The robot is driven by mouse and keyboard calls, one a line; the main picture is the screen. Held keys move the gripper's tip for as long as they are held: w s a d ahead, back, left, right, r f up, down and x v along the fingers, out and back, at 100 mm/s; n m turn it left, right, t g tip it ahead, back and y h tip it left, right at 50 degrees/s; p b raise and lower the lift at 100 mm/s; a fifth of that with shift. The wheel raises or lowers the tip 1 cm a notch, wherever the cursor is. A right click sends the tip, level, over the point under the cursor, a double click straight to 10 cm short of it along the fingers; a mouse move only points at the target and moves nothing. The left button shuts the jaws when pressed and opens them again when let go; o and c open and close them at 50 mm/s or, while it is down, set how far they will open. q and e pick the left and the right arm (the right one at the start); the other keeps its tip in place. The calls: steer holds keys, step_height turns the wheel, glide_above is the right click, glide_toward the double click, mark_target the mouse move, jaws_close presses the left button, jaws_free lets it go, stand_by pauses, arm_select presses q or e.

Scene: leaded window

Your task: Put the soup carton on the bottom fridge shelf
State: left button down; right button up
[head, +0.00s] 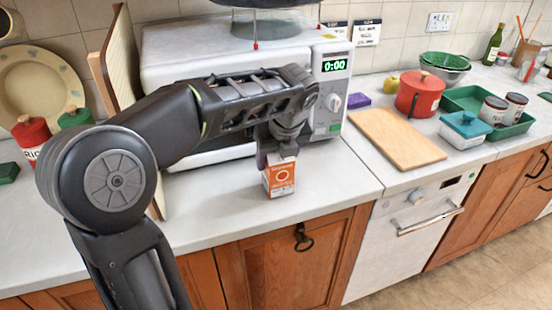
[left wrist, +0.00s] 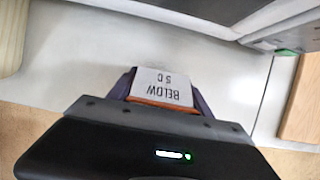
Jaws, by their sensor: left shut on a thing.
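The soup carton (head: 280,180) is an orange and white box, upright at the counter's front edge, in front of the microwave. My left gripper (head: 277,156) comes down on it from above and is shut on its upper part. In the left wrist view the carton's white top (left wrist: 163,88) shows the words "BELOW 5 C" between the two fingers of the left gripper (left wrist: 163,98). I cannot tell whether the carton touches the counter. The fridge and its bottom shelf are not in view. My right gripper is not in view.
A white microwave (head: 330,110) stands behind the carton. A wooden cutting board (head: 398,138), red pot (head: 418,95), blue lidded dish (head: 465,128) and green tray (head: 515,129) are to the right. The counter (head: 335,185) is clear beside the carton.

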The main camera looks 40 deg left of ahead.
arm_select(q)
steer(key=shift+c, duration=2.2)
jaws_free()
steer(key=v, duration=0.9)
steer(key=shift+d+r+p, duration=0.15)
steer(key=shift+r+p, duration=0.15)
steer(key=shift+p+v, duration=0.7)
steer(key=shift+v, duration=0.1)
steer(key=shift+s+d+r, duration=0.15)
steer(key=shift+s+r, duration=0.05)
steer(key=shift+r, duration=0.2)
